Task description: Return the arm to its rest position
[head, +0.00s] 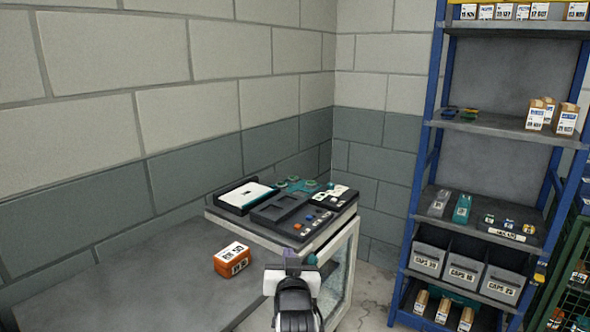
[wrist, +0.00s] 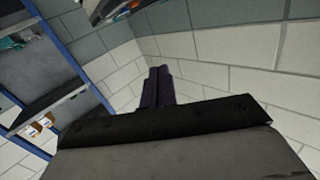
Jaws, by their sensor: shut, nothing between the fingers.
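My gripper (wrist: 158,76) shows in the wrist view as two dark fingers pressed together, with nothing between them. In the head view my arm rises at the bottom centre, in front of the right edge of the grey worktop (head: 120,285). The gripper end (head: 289,256) is small there and partly hidden by my own wrist. It appears to the right of the orange box and below the black machine panel in the picture, apart from the box.
An orange box with a white label (head: 231,259) sits on the worktop. A black panel with trays and knobs (head: 290,211) tops a pale cabinet behind. A blue shelf rack (head: 425,165) with bins and cartons stands right. The worktop's left part is clear.

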